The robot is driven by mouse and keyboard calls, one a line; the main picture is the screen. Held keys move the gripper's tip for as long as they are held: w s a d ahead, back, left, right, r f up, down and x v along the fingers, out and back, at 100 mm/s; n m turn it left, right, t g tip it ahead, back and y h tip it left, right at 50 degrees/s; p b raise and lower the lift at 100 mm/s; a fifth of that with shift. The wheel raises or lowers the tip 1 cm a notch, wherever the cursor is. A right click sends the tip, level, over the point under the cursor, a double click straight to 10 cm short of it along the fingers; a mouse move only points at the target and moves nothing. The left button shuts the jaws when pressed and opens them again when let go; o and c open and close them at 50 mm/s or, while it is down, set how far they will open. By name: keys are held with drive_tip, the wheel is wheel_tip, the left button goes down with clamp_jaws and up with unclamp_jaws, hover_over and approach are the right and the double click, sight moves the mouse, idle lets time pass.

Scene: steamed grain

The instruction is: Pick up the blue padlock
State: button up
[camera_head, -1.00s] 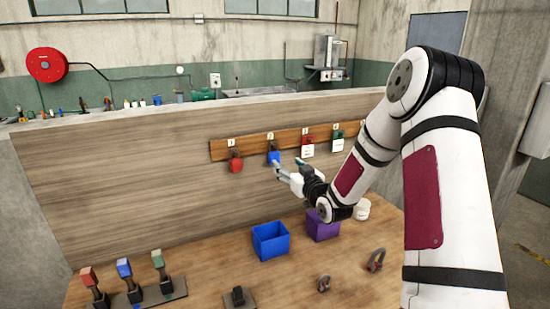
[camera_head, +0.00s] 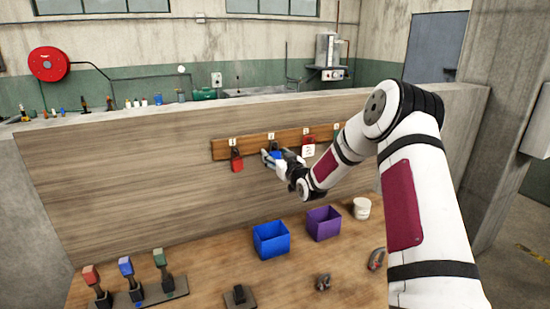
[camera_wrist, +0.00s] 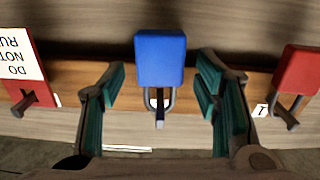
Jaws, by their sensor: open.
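The blue padlock (camera_head: 277,155) hangs by its shackle on the wooden rail (camera_head: 262,146) on the wall board. In the wrist view the padlock (camera_wrist: 160,58) is upside down, its blue body at the top and its grey shackle below. My gripper (camera_head: 276,160) is open at the padlock in the head view and partly covers it. In the wrist view my gripper's fingers (camera_wrist: 161,100) stand on either side of the padlock, with gaps on both sides. The pads are beside its shackle and the lower part of its body; I see no contact.
Below on the table stand a blue bin (camera_head: 271,240), a purple bin (camera_head: 323,224) and a white cup (camera_head: 362,208). Coloured-handled levers (camera_head: 127,283) stand at front left.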

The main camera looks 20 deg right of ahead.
drive_tip(key=c, duration=1.3)
drive_tip(key=shift+r, duration=0.15)
